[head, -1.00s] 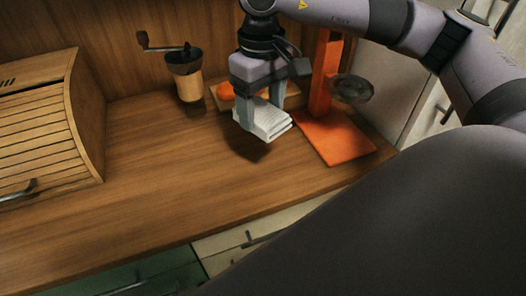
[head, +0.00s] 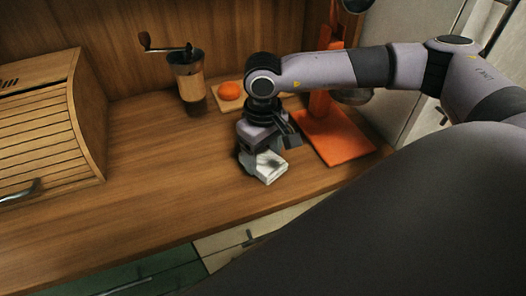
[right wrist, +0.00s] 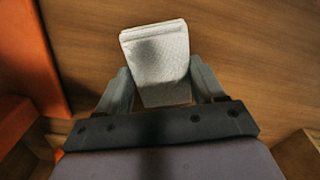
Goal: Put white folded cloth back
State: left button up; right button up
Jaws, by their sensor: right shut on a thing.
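The white folded cloth (head: 265,167) is between the fingers of my right gripper (head: 262,163) in the head view, low over the wooden counter. I cannot tell whether it touches the counter. In the right wrist view the cloth (right wrist: 158,62) sticks out past both fingertips of my right gripper (right wrist: 160,88), which is shut on it. My left gripper is not in view.
An orange stand (head: 338,138) is right of the gripper. A grinder (head: 187,80) and a board (head: 228,105) with an orange round thing (head: 229,91) are behind. A bread box (head: 50,130) is at left. The counter (head: 160,190) is clear at front left.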

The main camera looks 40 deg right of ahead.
aim_at(263, 158)
jog(key=shift+f, duration=0.2)
jog(key=o, duration=0.9)
jog(key=shift+r, duration=0.1)
jog(key=shift+o, duration=0.2)
jog(key=shift+r, duration=0.2)
notch_tip(263, 158, up, 12)
jog(key=b, duration=0.1)
jog(key=shift+f, duration=0.1)
